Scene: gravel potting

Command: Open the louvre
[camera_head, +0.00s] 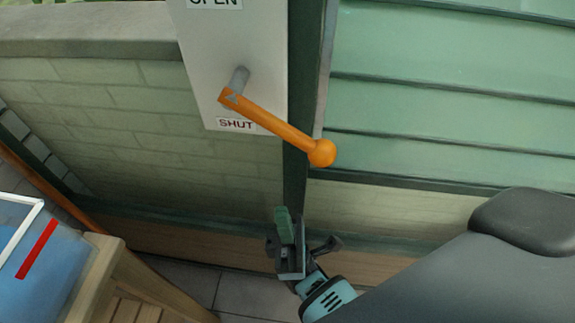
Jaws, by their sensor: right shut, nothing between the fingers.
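The louvre (450,70) is a set of pale green slats in a dark green frame at the upper right. Its orange lever (270,123) is pivoted on a grey pin on a white plate (205,60). The lever slants down to the right and ends in a round knob (321,153). The plate has an OPEN label (214,3) at the top and a SHUT label (236,124) at the bottom, beside the lever. My right gripper (285,225) is below the knob, apart from it, shut and empty. My left gripper is out of view.
A green post (298,185) stands behind my right gripper, with a pale brick wall (150,150) to its left. A wooden bench (110,270) and a blue box (50,270) with a red strip are at the lower left. The space around the knob is clear.

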